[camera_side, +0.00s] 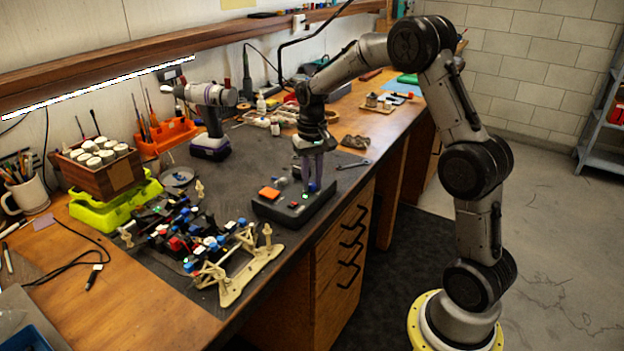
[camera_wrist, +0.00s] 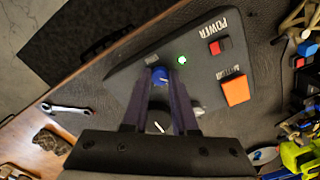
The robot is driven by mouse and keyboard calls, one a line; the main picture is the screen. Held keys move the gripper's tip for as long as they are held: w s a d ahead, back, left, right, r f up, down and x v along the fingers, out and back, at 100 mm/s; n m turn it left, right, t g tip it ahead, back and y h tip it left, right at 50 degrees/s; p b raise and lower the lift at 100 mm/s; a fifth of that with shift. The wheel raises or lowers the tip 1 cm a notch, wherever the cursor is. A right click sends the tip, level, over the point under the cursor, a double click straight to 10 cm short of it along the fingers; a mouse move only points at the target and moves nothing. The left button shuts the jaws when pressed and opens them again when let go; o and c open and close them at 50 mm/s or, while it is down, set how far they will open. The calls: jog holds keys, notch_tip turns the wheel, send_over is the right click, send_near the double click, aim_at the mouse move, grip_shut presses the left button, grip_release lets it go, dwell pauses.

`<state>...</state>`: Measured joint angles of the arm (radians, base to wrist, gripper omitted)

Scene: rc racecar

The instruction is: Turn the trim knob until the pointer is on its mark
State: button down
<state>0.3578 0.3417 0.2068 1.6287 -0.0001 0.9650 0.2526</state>
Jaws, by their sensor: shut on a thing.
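The black control box (camera_side: 268,210) lies flat on the dark mat in the side view and also shows in the wrist view (camera_wrist: 135,68). A small blue knob (camera_wrist: 159,75) with a pale pointer line stands on it, beside a small label too blurred to read. My gripper (camera_wrist: 166,76) reaches down from above, its two dark purple fingers closed on the blue knob. In the side view my gripper (camera_side: 311,184) is over the box's right part. A dial with a white pointer (camera_wrist: 158,122) shows between the fingers, partly hidden by the gripper body.
On the box are a green light (camera_wrist: 182,60), a red switch (camera_wrist: 221,46) and an orange block (camera_wrist: 236,90). The racecar chassis parts (camera_side: 190,238) lie to the left. A wrench (camera_side: 353,164) lies behind on the mat. The bench edge runs close in front of the box.

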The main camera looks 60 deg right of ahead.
aim_at(312, 184)
jog(key=c, duration=0.7)
grip_release()
jog(key=shift+r, duration=0.1)
notch_tip(312, 184, up, 14)
dwell(0.5)
